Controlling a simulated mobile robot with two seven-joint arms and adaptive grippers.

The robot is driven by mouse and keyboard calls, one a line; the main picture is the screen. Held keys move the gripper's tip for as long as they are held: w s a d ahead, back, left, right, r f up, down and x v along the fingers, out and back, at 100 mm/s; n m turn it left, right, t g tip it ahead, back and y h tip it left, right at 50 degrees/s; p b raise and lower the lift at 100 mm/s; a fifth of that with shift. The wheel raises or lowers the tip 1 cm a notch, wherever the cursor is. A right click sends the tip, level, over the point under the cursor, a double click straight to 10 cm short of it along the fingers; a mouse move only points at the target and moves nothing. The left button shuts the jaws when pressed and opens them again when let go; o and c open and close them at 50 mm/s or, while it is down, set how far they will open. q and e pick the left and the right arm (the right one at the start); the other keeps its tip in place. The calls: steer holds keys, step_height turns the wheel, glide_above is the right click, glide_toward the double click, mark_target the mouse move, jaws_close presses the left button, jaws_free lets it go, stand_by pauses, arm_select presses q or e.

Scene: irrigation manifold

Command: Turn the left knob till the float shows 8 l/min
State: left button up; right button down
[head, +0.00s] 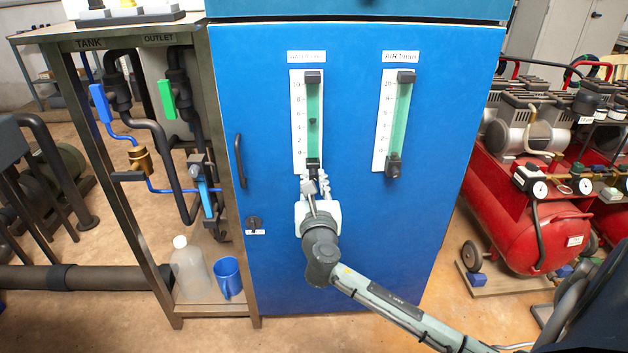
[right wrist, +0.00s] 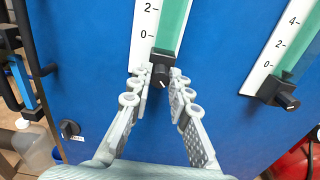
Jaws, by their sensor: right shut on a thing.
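The left flow meter (head: 298,125) is a white scale with a green tube on a blue cabinet. My left gripper is not in view.
A second flow meter (head: 384,125) with its own black knob (head: 393,171) is to the right. A small black switch (head: 254,224) and a door handle (head: 239,160) are on the cabinet's left. A pipe rack (head: 222,200) stands left, a red compressor (head: 537,220) right.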

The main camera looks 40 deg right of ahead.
steer(key=n, duration=0.3)
steer(key=shift+n, duration=0.4)
steer(key=n, duration=0.3)
steer(key=shift+n, duration=0.4)
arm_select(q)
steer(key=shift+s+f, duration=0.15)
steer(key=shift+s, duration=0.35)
arm_select(e)
steer(key=shift+n, duration=0.3)
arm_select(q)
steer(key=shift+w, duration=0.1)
arm_select(e)
steer(key=c, duration=1.4)
jaws_free()
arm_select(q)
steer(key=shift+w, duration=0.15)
arm_select(e)
steer(key=v, duration=1.2)
